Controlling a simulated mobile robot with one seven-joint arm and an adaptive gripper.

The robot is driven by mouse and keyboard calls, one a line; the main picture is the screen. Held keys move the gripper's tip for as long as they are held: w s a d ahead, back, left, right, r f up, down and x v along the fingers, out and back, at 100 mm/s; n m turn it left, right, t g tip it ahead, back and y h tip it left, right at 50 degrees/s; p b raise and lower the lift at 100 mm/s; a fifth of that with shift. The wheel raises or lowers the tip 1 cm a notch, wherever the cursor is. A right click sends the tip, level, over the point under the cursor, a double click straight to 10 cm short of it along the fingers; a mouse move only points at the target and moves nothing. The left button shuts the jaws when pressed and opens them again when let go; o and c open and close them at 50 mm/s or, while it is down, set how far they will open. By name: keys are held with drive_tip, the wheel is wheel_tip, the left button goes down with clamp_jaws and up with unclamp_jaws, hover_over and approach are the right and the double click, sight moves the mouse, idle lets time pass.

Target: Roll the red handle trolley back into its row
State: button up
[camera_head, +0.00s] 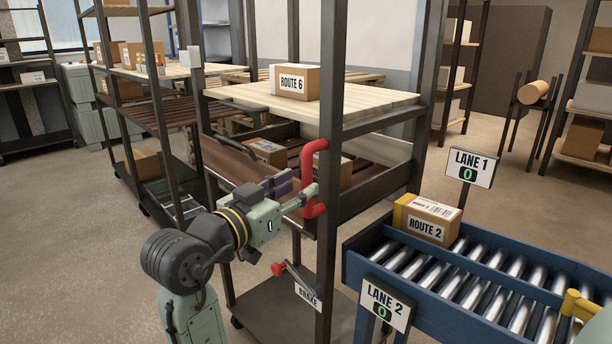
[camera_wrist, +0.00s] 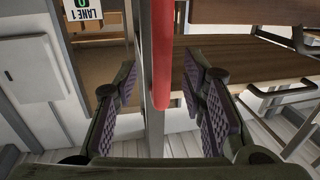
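The red handle trolley (camera_head: 277,312) is a dark-framed rack with a pale wood upper shelf and a dark slatted shelf below. Its red handle (camera_head: 308,170) is fixed upright to the near post. My gripper (camera_head: 305,194) is at the handle's lower half. In the wrist view the red handle (camera_wrist: 162,60) stands between the purple-padded fingers of my gripper (camera_wrist: 168,105), with a gap visible on both sides. The gripper is open. A red-knobbed brake lever (camera_head: 279,268) with a BRAKE label sits low on the trolley.
A blue roller conveyor (camera_head: 455,275) stands close to the trolley's right, carrying a ROUTE 2 box (camera_head: 426,220). A ROUTE 6 box (camera_head: 294,83) rests on the trolley's upper shelf. Another dark rack (camera_head: 150,120) stands behind left. Floor at the left (camera_head: 70,240) is clear.

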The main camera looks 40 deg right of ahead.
sight(304, 182)
drive_tip(key=shift+p+x, duration=0.3)
drive_tip(key=shift+x, duration=1.9)
drive_tip(key=shift+c, duration=0.2)
clamp_jaws()
